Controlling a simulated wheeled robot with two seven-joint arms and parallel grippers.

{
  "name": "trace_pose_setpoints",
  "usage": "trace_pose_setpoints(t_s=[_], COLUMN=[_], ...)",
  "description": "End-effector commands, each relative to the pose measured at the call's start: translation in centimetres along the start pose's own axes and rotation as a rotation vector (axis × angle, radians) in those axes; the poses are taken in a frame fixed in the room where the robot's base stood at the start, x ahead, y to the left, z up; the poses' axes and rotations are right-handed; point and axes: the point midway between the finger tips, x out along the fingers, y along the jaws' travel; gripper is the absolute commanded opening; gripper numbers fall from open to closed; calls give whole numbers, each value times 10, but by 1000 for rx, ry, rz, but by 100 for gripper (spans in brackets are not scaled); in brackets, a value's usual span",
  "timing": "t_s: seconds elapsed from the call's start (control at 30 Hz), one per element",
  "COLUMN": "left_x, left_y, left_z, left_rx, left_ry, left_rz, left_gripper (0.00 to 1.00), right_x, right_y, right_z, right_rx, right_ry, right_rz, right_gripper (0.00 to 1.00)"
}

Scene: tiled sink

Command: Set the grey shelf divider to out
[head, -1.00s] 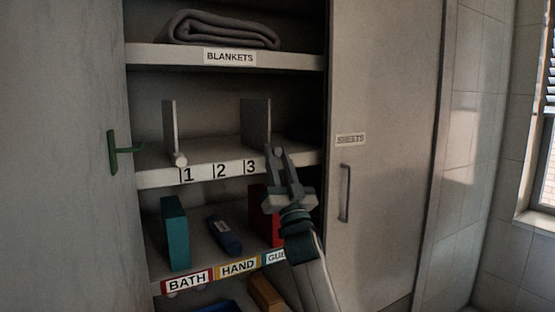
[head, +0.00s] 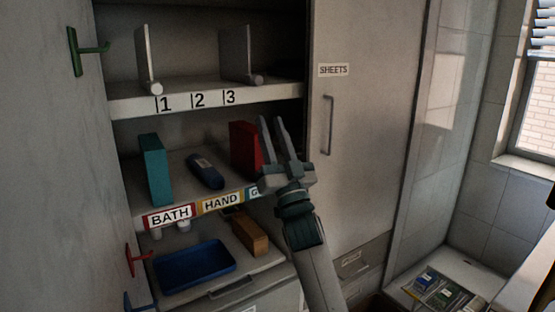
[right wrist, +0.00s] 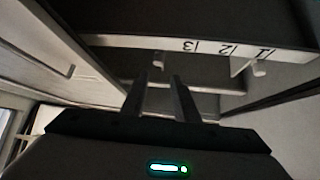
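Two upright dividers stand on the numbered shelf (head: 200,98). The left divider (head: 142,52) is pale grey with a round knob at its front, by the number 1. The right divider (head: 236,52) is a darker grey panel with a knob (head: 257,80) at its front, right of the number 3. I cannot tell for sure which one is the task's grey divider. My right gripper (head: 271,119) is open and empty, below the numbered shelf's front edge and apart from both dividers. Its fingers also show apart in the right wrist view (right wrist: 159,80). My left gripper is not in view.
The shelf below holds a teal box (head: 154,168), a dark blue item (head: 206,171) and a red box (head: 245,148) close behind my right gripper. A closed SHEETS door (head: 365,150) stands right. Green hooks (head: 75,50) project from the left panel. A blue tray (head: 195,266) sits lower.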

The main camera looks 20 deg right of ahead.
Motion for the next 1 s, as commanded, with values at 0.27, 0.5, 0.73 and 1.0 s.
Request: trace_pose_setpoints(t_s=[0.27,0.5,0.73,1.0], left_x=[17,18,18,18], left_y=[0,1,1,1], left_z=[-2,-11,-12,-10], left_rx=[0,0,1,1], left_ry=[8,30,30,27], left_rz=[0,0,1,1], left_gripper=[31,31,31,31], right_x=[-42,-51,-50,-51], right_y=[0,0,0,0], right_z=[2,0,0,2], right_rx=[0,0,0,-1], right_ry=[0,-1,0,-4], right_rz=[0,0,0,1], right_gripper=[28,28,28,28])
